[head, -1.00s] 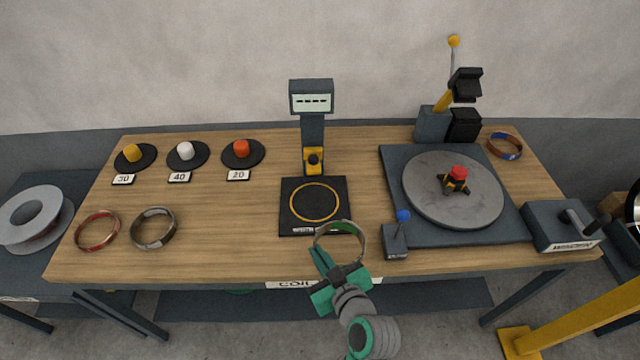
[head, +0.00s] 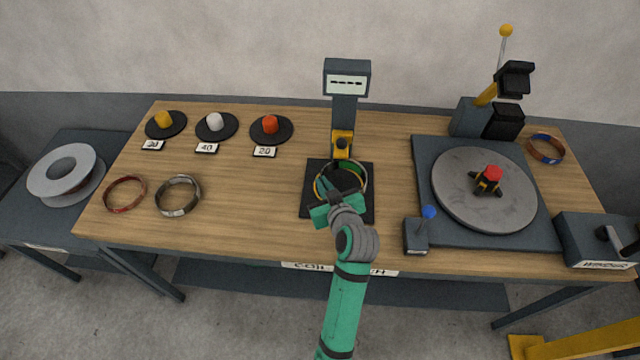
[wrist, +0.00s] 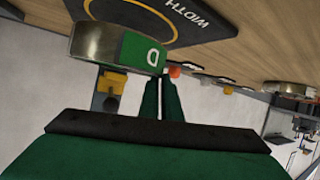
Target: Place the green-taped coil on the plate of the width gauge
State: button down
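The green-taped coil (head: 363,176) is a thin metal ring with a green tape patch marked with a letter. In the head view it is over the black plate (head: 309,208) of the width gauge (head: 345,104), roughly around its yellow circle. My gripper (head: 326,188) is at the coil's left front side. In the wrist view the fingers (wrist: 161,82) are close together on the coil wall at the green tape (wrist: 138,52). The plate (wrist: 215,22) shows behind the coil there. I cannot tell whether the coil touches the plate. The gauge display shows dashes.
A red-taped coil (head: 125,207) and a dark grey coil (head: 178,210) lie at left. Black discs with coloured knobs stand behind them. A small box with a blue-knobbed lever (head: 416,237) and a round turntable (head: 461,205) are at right. A blue-taped coil (head: 558,159) lies far right.

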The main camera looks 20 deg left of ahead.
jog(key=shift+w+a+r, duration=0.1)
jog(key=shift+w+a, duration=0.8)
jog(key=shift+w, duration=0.2)
jog(key=shift+f, duration=1.75)
jog(key=c, duration=2.4)
grip_release()
jog(key=shift+f, duration=0.2)
jog(key=o, duration=0.4)
jog(key=shift+w, duration=0.1)
jog(key=shift+r, duration=0.15)
jog(key=v, duration=1.2)
